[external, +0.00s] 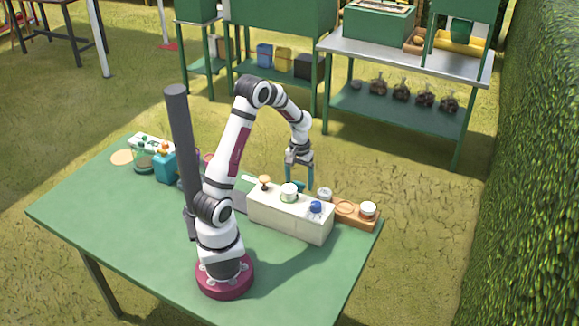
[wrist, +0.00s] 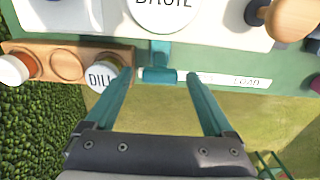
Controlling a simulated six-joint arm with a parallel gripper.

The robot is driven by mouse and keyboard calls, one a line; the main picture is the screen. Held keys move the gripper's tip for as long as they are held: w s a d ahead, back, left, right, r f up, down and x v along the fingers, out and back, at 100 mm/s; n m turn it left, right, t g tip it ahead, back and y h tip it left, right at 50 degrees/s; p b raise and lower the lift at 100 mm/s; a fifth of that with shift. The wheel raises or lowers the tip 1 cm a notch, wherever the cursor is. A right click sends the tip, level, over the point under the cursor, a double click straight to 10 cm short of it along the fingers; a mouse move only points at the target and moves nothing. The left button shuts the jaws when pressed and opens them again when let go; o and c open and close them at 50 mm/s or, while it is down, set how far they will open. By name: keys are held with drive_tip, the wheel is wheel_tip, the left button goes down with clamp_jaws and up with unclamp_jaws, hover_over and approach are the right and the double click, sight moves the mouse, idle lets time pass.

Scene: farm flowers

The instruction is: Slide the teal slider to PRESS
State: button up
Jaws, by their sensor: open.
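In the wrist view, the teal slider (wrist: 160,68) is a small block on a white strip (wrist: 213,80) along the edge of the green table. Faint lettering, seemingly LOAD, shows toward the strip's right end, and the slider sits near its left end. No PRESS lettering can be read. My gripper (wrist: 160,77) is open, with one teal finger on each side of the slider and gaps visible. I cannot tell how high the fingertips are. In the external view my gripper (external: 299,186) points down behind the white box, and the slider cannot be made out there.
The white box (external: 290,217) carries a BASIL jar (external: 289,191), a wooden knob (external: 264,181) and a blue knob (external: 316,207). Grass lies beyond the table edge.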

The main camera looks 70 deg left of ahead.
drive_tip(key=shift+c, duration=0.3)
clamp_jaws()
drive_tip(key=s+a, duration=0.6)
drive_tip(key=shift+s+a, duration=0.15)
drive_tip(key=shift+a, duration=0.05)
drive_tip(key=shift+o, duration=0.3)
unclamp_jaws()
drive_tip(key=shift+r, duration=0.15)
